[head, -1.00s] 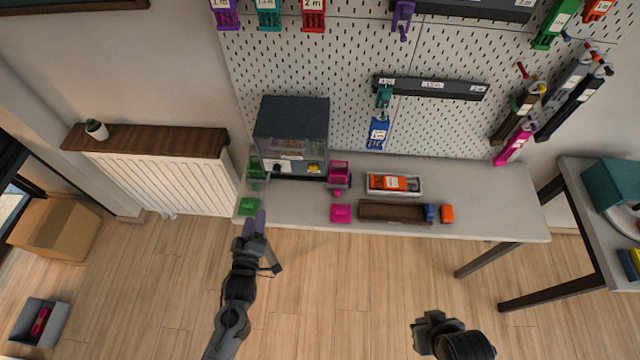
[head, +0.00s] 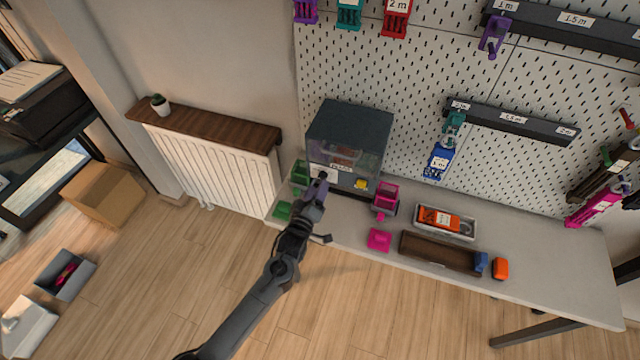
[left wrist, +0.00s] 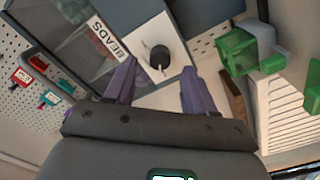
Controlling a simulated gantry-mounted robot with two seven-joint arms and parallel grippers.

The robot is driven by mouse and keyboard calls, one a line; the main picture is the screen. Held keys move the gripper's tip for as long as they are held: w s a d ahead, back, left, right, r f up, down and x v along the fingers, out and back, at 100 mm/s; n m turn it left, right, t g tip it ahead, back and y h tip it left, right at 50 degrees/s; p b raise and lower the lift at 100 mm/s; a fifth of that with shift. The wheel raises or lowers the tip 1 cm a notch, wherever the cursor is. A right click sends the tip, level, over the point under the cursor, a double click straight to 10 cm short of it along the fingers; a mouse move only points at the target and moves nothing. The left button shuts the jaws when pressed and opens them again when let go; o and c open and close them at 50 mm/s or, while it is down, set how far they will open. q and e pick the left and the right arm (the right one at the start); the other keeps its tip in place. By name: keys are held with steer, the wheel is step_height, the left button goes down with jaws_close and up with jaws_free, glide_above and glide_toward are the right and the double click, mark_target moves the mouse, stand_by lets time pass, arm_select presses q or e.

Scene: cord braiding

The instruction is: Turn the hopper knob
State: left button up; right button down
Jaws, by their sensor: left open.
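The hopper (head: 350,130) is a dark grey box with a clear front, standing on the bench against the pegboard. In the head view my left gripper hides the knob. My left gripper (head: 318,184) is in front of the hopper's lower left. In the left wrist view its purple fingers (left wrist: 158,85) are open, one on each side of the knob in the picture, with the knob beyond the tips. I cannot tell any contact. My right gripper is out of view.
A green holder (head: 299,174) stands just left of the hopper, with a green block (head: 283,210) in front. A pink holder (head: 385,197) stands right, with a pink block (head: 378,239). A brown tray (head: 438,254) lies farther right. The radiator (head: 215,170) is left.

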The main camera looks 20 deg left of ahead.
mark_target(322, 177)
arm_select(q)
steer(key=shift+w, duration=1.65)
jaws_close()
steer(key=shift+m, duration=0.3)
steer(key=shift+a+m+p, duration=0.1)
steer(key=shift+m+p, duration=1.15)
steer(key=shift+m, duration=10.35)
